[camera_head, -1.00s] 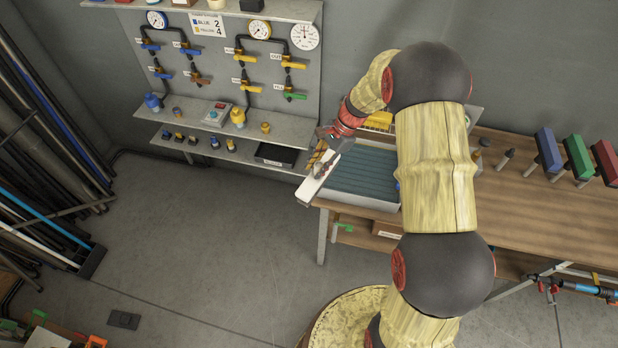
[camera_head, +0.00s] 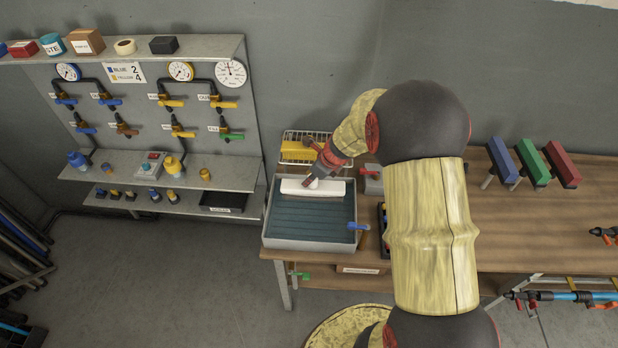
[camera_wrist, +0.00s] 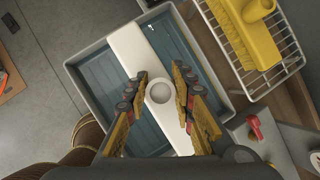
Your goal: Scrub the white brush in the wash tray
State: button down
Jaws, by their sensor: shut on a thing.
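The white brush (camera_head: 296,187) is long, with a round socket (camera_wrist: 160,92) in the middle of its top. In the head view it lies level across the back part of the wash tray (camera_head: 263,238), a grey tray with a dark blue-green floor. My gripper (camera_head: 313,182) is above the tray, shut on the white brush. In the wrist view its two fingers (camera_wrist: 160,96) stand on either side of the socket. The underside of the brush is hidden, so I cannot tell whether it touches the tray floor.
A yellow brush (camera_head: 298,151) rests on a wire rack (camera_head: 289,137) behind the tray. A blue tap handle (camera_head: 358,226) is at the tray's right edge. Blue, green and red brushes (camera_head: 532,162) stand along the bench (camera_head: 490,225). A panel with valves (camera_head: 150,105) is to the left.

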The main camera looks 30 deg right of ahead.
aim_at(310, 197)
jog(key=shift+f+b, duration=4.8)
jog(key=shift+f, duration=0.5)
